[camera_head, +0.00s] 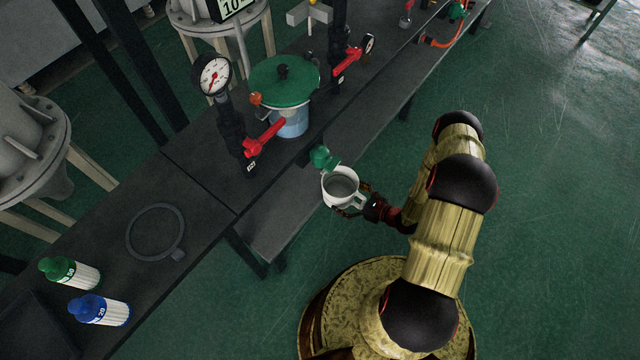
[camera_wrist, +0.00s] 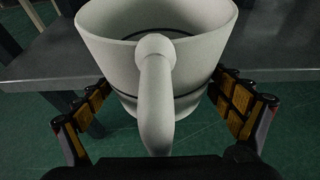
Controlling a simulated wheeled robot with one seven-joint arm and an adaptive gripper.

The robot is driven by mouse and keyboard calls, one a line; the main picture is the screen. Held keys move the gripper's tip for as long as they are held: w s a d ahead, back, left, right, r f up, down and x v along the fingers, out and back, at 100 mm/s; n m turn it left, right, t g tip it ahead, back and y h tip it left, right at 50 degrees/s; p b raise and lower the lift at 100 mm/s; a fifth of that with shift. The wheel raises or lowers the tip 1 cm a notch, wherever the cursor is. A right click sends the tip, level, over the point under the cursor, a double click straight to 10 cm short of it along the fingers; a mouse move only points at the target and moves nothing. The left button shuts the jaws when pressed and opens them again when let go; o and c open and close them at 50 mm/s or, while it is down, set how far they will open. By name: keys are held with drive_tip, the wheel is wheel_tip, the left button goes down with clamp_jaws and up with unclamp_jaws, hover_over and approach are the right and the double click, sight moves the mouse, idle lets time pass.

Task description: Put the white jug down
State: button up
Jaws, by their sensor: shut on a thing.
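The white jug (camera_head: 341,187) is upright, held by my gripper (camera_head: 352,205) beside the front edge of the dark bench. In the head view its mouth faces up and a green piece (camera_head: 324,158) shows at its far rim. In the wrist view the jug (camera_wrist: 110,50) fills the middle, with its handle toward the camera. The fingers of my gripper (camera_wrist: 160,112) stand on both sides of the jug's body. The green floor shows below the jug.
The dark bench (camera_head: 195,175) carries a flat ring (camera_head: 128,235), a green-capped bottle (camera_head: 80,273) and a blue-capped bottle (camera_head: 108,312). A green-lidded vessel (camera_head: 290,125), a gauge (camera_head: 212,75) and red-handled valves (camera_head: 265,138) stand farther back. A lower shelf (camera_head: 275,215) runs along the front.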

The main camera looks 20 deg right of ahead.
sight(327, 183)
drive_tip(key=w+a, duration=0.1)
drive_tip(key=w, duration=0.1)
drive_tip(key=w+a+b, duration=0.1)
drive_tip(key=w+a, duration=0.2)
drive_tip(key=w, duration=0.1)
drive_tip(key=shift+w+a, duration=0.4)
drive_tip(key=w+a+b, duration=0.1)
drive_tip(key=w+a, duration=0.1)
drive_tip(key=w, duration=0.1)
drive_tip(key=shift+a+f+b, duration=0.15)
drive_tip(key=shift+f+b, duration=0.05)
drive_tip(key=shift+b, duration=0.15)
drive_tip(key=shift+s+d+f, duration=0.1)
drive_tip(key=shift+d+f, duration=0.1)
drive_tip(key=shift+f, duration=0.3)
drive_tip(key=shift+f+b, duration=0.15)
drive_tip(key=shift+b, duration=0.2)
drive_tip(key=o, duration=1)
